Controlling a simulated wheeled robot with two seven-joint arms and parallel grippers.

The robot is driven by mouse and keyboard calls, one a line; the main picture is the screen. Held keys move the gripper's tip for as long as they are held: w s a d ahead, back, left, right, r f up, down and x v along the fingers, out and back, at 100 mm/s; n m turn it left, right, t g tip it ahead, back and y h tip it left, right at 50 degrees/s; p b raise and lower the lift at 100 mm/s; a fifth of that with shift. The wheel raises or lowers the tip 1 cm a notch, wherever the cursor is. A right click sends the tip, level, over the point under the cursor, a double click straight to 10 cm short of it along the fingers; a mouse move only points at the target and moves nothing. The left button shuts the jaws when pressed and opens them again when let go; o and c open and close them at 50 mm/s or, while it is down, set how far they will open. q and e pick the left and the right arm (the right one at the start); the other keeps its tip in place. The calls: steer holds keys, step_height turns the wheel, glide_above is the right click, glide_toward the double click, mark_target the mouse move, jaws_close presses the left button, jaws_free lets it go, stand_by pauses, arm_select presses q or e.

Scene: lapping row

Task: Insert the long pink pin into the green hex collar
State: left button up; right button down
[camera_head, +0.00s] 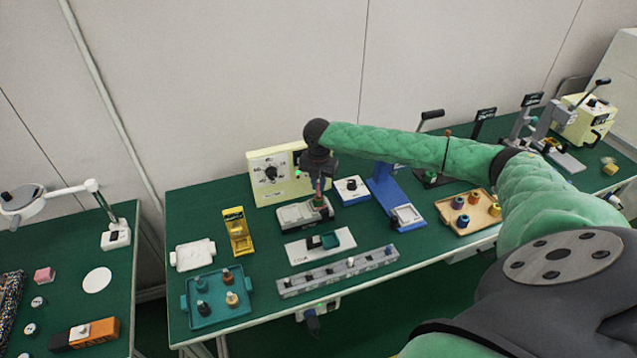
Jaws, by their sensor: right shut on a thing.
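My right gripper (318,174) points straight down over the bench, shut on a thin pink pin (318,187). Only a short length of the pin shows below the fingers. Directly under it is the green hex collar (320,202), on a grey fixture block (292,217). The pin's lower end meets the collar in the picture; I cannot tell whether it is inside the collar or just above it. My left gripper is not in view.
A cream dial box (270,178) stands close behind the fixture, with a small blue-and-white box (352,189) to its right. A blue stand (383,187) is farther right. In front lie a white plate (304,252) and a long grey rail (338,276). A teal tray (210,318) holds several pegs.

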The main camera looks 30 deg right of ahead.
mark_target(318, 184)
steer(key=shift+f, duration=1.3)
steer(key=c, duration=1.3)
jaws_free()
steer(key=shift+c, duration=0.2)
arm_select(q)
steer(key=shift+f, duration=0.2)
